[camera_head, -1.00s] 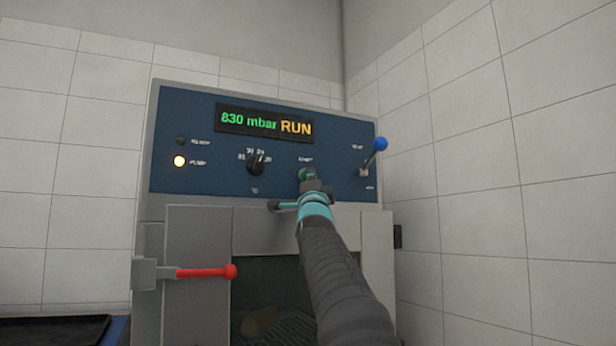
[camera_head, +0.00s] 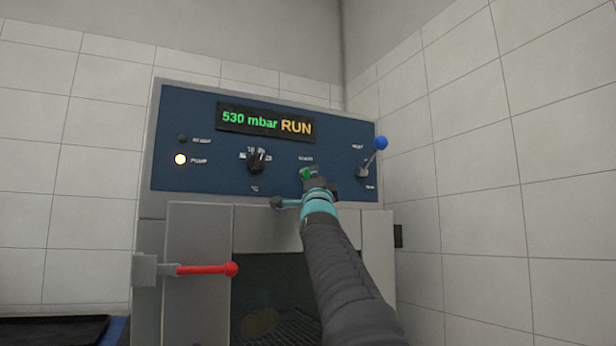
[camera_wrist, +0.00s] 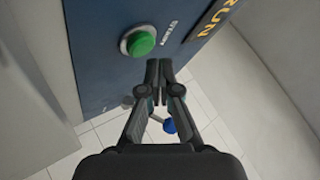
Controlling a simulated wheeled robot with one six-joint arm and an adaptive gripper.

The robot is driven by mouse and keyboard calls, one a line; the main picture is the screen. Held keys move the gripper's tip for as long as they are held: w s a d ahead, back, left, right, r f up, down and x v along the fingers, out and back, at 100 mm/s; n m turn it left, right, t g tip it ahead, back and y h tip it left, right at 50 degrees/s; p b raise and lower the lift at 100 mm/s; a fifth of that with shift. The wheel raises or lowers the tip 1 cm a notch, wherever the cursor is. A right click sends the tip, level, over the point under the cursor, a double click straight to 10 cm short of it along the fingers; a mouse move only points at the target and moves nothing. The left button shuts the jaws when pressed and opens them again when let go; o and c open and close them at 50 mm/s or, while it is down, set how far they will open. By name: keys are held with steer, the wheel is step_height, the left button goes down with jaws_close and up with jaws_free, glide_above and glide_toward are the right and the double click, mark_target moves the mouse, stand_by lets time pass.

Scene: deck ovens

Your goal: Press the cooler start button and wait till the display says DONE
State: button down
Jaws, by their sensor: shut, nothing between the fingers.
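The cooler's blue control panel (camera_head: 215,165) faces me, and its display (camera_head: 265,122) reads "530 mbar RUN". The green start button (camera_head: 305,174) is on the panel's right half, partly hidden by my gripper (camera_head: 313,181) in the head view. In the wrist view the green button (camera_wrist: 141,43) shows whole in its grey ring. My gripper (camera_wrist: 158,65) is shut and empty there, its fingertips beside the button in the picture. I cannot tell for sure whether they touch the panel. The pump lamp (camera_head: 180,159) is lit; the lamp above it (camera_head: 182,139) is dark.
A dial (camera_head: 256,161) sits left of the button. A blue-knobbed lever (camera_head: 380,143) is at the panel's right. A red-handled latch (camera_head: 205,269) sticks out below. A dark tray (camera_head: 55,331) lies at lower left. Tiled walls stand behind and close on the right.

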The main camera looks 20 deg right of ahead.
steer(key=s+b, duration=0.3)
steer(key=s, duration=0.1)
steer(key=shift+s+b, duration=0.3)
steer(key=shift+s, duration=0.1)
stand_by(0.6)
steer(key=s+a+f+n+g+y, duration=0.3)
steer(key=a+f+n, duration=0.1)
steer(key=f, duration=0.6)
steer(key=s+a+f+n+g+y, duration=0.25)
steer(key=a+f+n, duration=0.2)
steer(key=f, duration=0.55)
steer(key=s+a+f+n+g+y, duration=0.3)
steer(key=a+f+g, duration=0.15)
steer(key=f, duration=0.55)
steer(key=s+a+f+n+g, duration=0.2)
steer(key=s+f+g, duration=0.1)
steer(key=s+f, duration=0.6)
steer(key=s+a+f+n+g, duration=0.2)
steer(key=s+f, duration=0.7)
steer(key=f, duration=0.5)
steer(key=s+a+f+n+g+p, duration=0.1)
steer(key=s+a+f+n+g, duration=0.1)
steer(key=s+f, duration=0.7)
step_height(320, 180, down, 2)
steer(key=shift+f+n+g+y, duration=0.25)
steer(key=shift+n+g+y, duration=0.2)
steer(key=shift+n+g, duration=0.6)
